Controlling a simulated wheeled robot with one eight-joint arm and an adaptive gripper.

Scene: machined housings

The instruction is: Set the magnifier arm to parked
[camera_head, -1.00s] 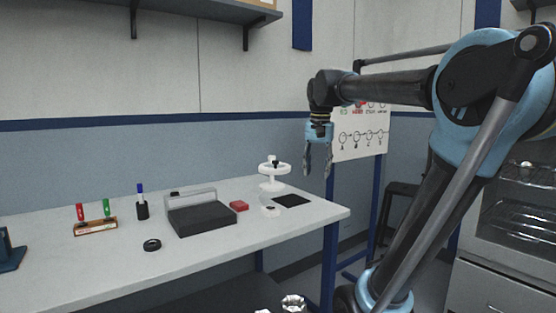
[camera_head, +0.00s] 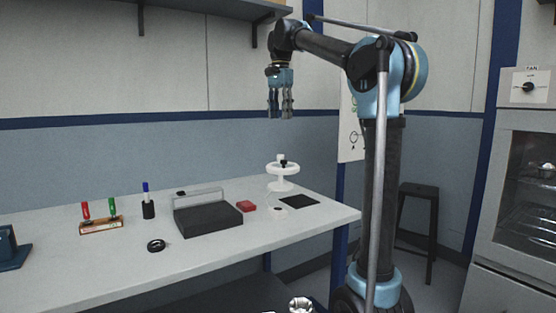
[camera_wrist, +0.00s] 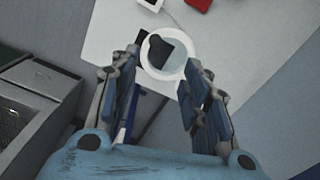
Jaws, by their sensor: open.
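A white stand with a flat round top and a small black knob, which looks like the magnifier (camera_head: 283,169), stands at the back right of the table (camera_head: 115,262). In the wrist view, a white ring with a pale, see-through middle (camera_wrist: 178,73) shows, with a dark knob-like part at its left. My gripper (camera_head: 280,112) is open and empty, pointing down, well above the stand. In the wrist view its fingers (camera_wrist: 160,78) lie either side of the ring's lower part, apart from it. I cannot tell how the magnifier's arm is set.
A shelf (camera_head: 215,9) hangs above. The table's front is mostly clear.

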